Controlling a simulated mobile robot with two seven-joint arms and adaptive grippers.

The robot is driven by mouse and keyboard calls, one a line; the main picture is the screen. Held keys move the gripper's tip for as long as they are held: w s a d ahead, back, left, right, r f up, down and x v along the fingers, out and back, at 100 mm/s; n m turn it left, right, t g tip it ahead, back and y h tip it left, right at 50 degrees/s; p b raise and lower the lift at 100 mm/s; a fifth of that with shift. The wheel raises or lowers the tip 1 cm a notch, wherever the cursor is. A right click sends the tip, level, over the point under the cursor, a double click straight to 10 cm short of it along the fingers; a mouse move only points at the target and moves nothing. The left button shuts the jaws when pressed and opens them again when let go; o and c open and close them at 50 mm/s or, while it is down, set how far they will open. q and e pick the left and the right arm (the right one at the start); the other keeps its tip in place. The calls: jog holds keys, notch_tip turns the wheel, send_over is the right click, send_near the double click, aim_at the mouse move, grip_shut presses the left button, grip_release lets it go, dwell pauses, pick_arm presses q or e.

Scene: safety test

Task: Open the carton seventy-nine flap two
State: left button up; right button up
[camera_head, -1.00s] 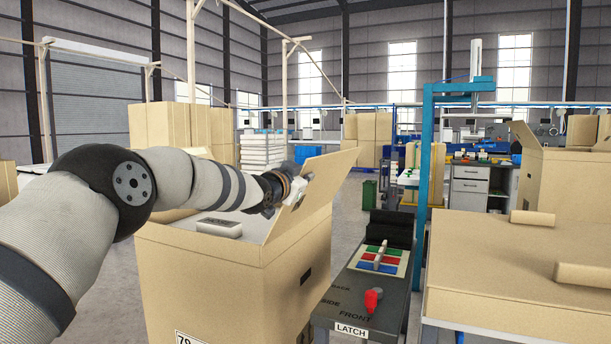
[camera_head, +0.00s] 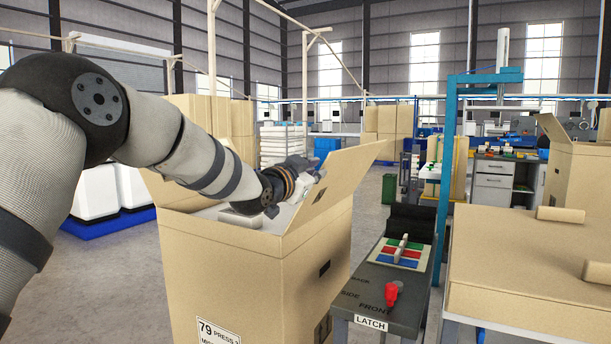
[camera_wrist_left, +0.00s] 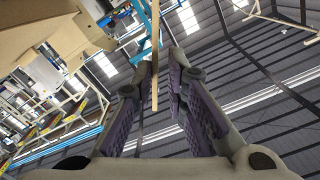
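Carton seventy-nine (camera_head: 255,290) stands open in front of me, with "79 PRESS" on a label low on its front. Its right flap (camera_head: 345,178) is raised and leans outward to the right. Another flap (camera_head: 172,190) shows at its left, partly behind my arm. My left gripper (camera_head: 308,172) is at the inner side of the right flap, near its far end. In the left wrist view, the thin flap edge (camera_wrist_left: 155,55) lies between the fingers of my left gripper (camera_wrist_left: 160,68). A gap shows beside the right finger. My right gripper is not in view.
A grey item (camera_head: 240,218) lies inside the carton's top. A dark latch stand (camera_head: 385,290) with a red knob (camera_head: 391,292) is close to the carton's right. A large closed carton (camera_head: 540,270) fills the right.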

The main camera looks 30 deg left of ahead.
pick_arm(q)
jog(key=s, duration=0.5)
jog(key=shift+s, duration=0.1)
jog(key=shift+f, duration=0.1)
jog(key=s+d+f+n+g, duration=0.1)
jog(key=s+d+f+g, duration=0.2)
jog(key=f, duration=1.2)
jog(key=s+d+f+n+g, duration=0.1)
jog(key=s+f+g, duration=0.4)
jog(key=f, duration=0.9)
jog(key=s+d+f+n+g, duration=0.2)
jog(key=s+f+g, duration=0.1)
jog(key=s+f, duration=0.9)
jog(key=s+d+f+n+g+p, duration=0.15)
jog(key=s+f, duration=0.25)
jog(key=s, duration=0.4)
jog(key=s+f+m+g+b, duration=0.1)
jog(key=s+f+g, duration=0.1)
jog(key=s+f, duration=0.35)
jog(key=s+n+g, duration=0.2)
jog(key=s+g, duration=0.4)
jog(key=s, duration=1.8)
jog(key=shift+f+y+p, duration=0.15)
jog(key=shift+y+p, duration=0.15)
jog(key=shift+p, duration=0.1)
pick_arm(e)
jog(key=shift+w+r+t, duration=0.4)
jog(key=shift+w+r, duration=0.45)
